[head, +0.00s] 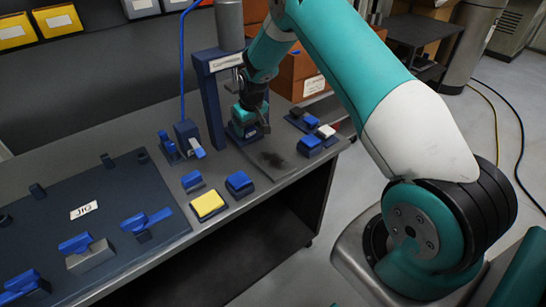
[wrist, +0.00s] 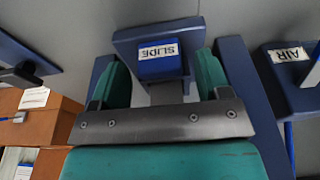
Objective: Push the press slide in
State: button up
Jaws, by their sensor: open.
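The press slide (wrist: 160,66) shows in the wrist view as a blue block with a white SLIDE label, in front of a larger blue plate. My gripper (wrist: 161,80) is open, with one teal finger on each side of the block. Whether the fingers or palm touch it I cannot tell. In the head view my gripper (head: 248,122) reaches down at the blue press frame (head: 211,105) and hides most of the slide.
A blue AIR block (wrist: 290,75) stands to the right in the wrist view. In the head view a yellow pad (head: 208,205), blue blocks (head: 239,184) and a jig plate (head: 85,235) with blue clamps occupy the bench. Orange boxes (head: 300,75) stand behind.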

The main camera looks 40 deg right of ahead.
jog(key=shift+r+p, duration=1.2)
jog(key=shift+r, duration=1)
jog(key=shift+w+r, duration=0.1)
jog(key=shift+r, duration=0.05)
jog(key=r+p, duration=0.1)
jog(key=s+r+p, duration=0.1)
jog(key=r, duration=0.1)
jog(key=shift+r, duration=0.25)
